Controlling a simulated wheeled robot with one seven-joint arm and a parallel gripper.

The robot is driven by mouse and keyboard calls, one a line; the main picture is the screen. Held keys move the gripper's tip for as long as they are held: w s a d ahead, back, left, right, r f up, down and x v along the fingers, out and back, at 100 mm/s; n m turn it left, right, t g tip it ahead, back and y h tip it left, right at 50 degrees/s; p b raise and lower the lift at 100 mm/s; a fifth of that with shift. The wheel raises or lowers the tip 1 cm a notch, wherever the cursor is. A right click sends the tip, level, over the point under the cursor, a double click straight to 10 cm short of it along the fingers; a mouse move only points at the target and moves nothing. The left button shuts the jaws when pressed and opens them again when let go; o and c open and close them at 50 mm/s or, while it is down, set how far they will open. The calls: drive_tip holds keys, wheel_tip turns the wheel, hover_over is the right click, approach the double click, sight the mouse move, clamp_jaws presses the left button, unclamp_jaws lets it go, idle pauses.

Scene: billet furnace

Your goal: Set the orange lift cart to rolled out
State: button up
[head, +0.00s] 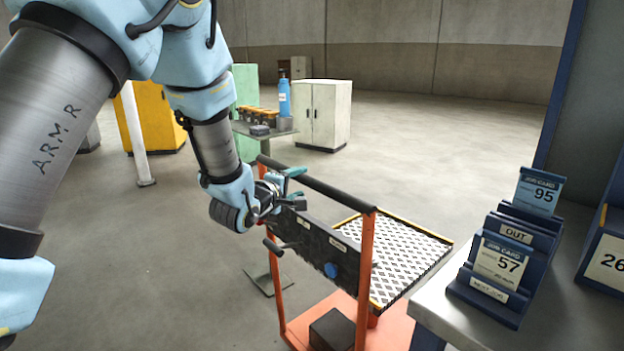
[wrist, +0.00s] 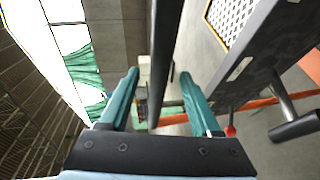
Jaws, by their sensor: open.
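The orange lift cart (head: 365,275) stands right of centre in the head view, with an orange frame, a diamond-plate deck (head: 395,245) and a dark push bar (head: 325,186) across its near end. Below the bar is a dark panel (head: 325,245) with a blue knob (head: 331,270) and a black lever. My gripper (head: 292,184) is at the left end of the push bar, open and empty. In the wrist view the dark bar (wrist: 165,60) runs between my two teal fingers (wrist: 160,95), apparently touching neither. I cannot tell how deep it sits between them.
A grey bench with job-card holders (head: 505,262) stands close to the cart's right. A small table (head: 265,133) with a blue bottle (head: 284,97) and a white cabinet (head: 325,112) stand behind. A white post (head: 135,135) and yellow cabinet (head: 158,118) are at left. Floor left of the cart is largely clear.

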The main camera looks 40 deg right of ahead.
drive_tip(key=p+x, duration=0.1)
drive_tip(key=x, duration=0.6)
drive_tip(key=shift+w+d+f+p, duration=0.1)
drive_tip(key=shift+w+d+p, duration=0.1)
drive_tip(key=shift+p, duration=0.15)
clamp_jaws()
drive_tip(key=shift+a, duration=0.1)
idle(1.0)
